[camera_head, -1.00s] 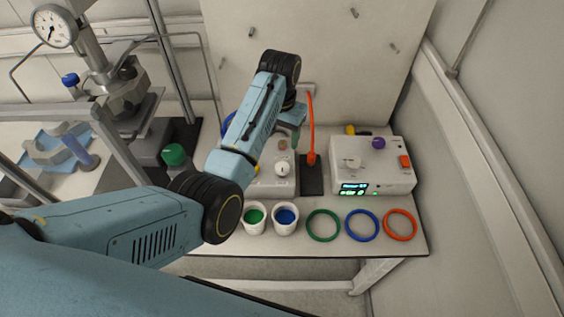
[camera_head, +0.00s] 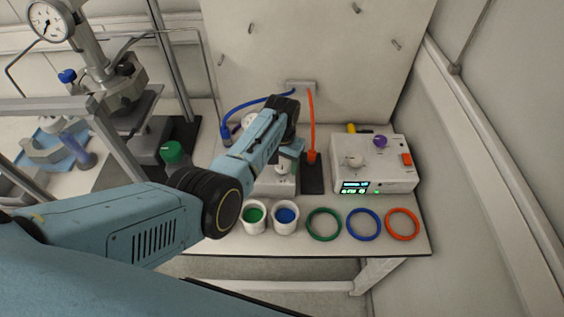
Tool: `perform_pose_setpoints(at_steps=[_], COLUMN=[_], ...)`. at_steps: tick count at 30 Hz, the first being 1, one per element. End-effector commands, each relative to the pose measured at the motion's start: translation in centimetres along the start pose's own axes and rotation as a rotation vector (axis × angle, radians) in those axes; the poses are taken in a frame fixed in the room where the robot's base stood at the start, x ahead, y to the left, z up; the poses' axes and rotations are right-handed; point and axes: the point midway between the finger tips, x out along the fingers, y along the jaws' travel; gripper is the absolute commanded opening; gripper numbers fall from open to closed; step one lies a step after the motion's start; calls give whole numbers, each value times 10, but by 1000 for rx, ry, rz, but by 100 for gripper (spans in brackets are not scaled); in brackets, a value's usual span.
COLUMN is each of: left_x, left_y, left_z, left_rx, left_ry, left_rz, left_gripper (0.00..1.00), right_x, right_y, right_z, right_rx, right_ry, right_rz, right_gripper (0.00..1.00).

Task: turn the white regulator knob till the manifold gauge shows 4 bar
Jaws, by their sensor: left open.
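The white regulator knob (camera_head: 282,169) stands on a low white box (camera_head: 276,187) at the middle of the bench. My left gripper (camera_head: 290,153) hangs just above and behind the knob in the picture. It is open, with nothing seen between its fingers; whether they touch the knob I cannot tell. A round white gauge (camera_head: 249,120) shows partly behind my left arm, its reading hidden. Another round dial gauge (camera_head: 48,20) sits on the metal apparatus at the upper left; its numbers are too small to read. My right gripper is not in view.
An orange hose (camera_head: 311,125) and a blue hose (camera_head: 240,107) run to the back panel. A white control box (camera_head: 372,165) stands to the right. Two cups, one with green (camera_head: 254,217) and one with blue contents (camera_head: 285,217), and three rings (camera_head: 324,224) line the front.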

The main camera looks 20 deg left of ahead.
Motion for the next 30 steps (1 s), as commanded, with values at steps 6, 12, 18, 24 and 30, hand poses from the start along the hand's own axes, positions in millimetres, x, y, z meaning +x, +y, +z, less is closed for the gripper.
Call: perform_pose_setpoints(at_steps=[6, 12, 18, 24, 30], left_x=[0, 0, 0, 0, -1], left_y=[0, 0, 0, 0, 0], left_z=[0, 0, 0, 0, 0], left_rx=[0, 0, 0, 15, 89], left_ry=[1, 1, 1, 0, 0], left_rz=[0, 0, 0, 0, 0], left_gripper=[61, 40, 17, 17, 17], right_x=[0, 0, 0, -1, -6], right_y=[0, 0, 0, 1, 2], right_z=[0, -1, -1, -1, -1], right_rx=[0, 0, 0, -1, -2], right_ry=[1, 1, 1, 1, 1], right_rz=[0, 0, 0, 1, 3], right_gripper=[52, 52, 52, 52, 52])
